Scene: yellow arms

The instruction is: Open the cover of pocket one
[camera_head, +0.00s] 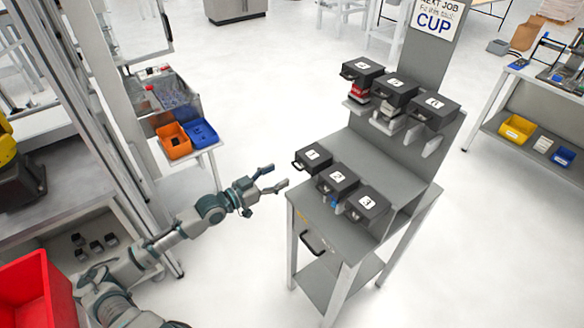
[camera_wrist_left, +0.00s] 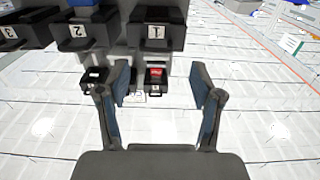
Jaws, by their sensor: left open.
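Pocket one is a dark box with a white "1" label (camera_head: 313,156) at the left end of the lower row on the grey rack. Its dark cover looks shut, with a handle on its left side. It also shows in the left wrist view (camera_wrist_left: 156,31), at top centre beyond the fingers. My left gripper (camera_head: 280,176) is open and empty, in the air a short way left of pocket one. In the left wrist view its two fingers (camera_wrist_left: 160,84) are wide apart with nothing between them. My right gripper is not in view.
Pocket two (camera_head: 337,177) and pocket three (camera_head: 367,203) sit beside pocket one. An upper row of similar boxes (camera_head: 397,88) stands behind. An orange bin (camera_head: 174,140) and a blue bin (camera_head: 199,133) are at the left. The floor between that side and the rack is clear.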

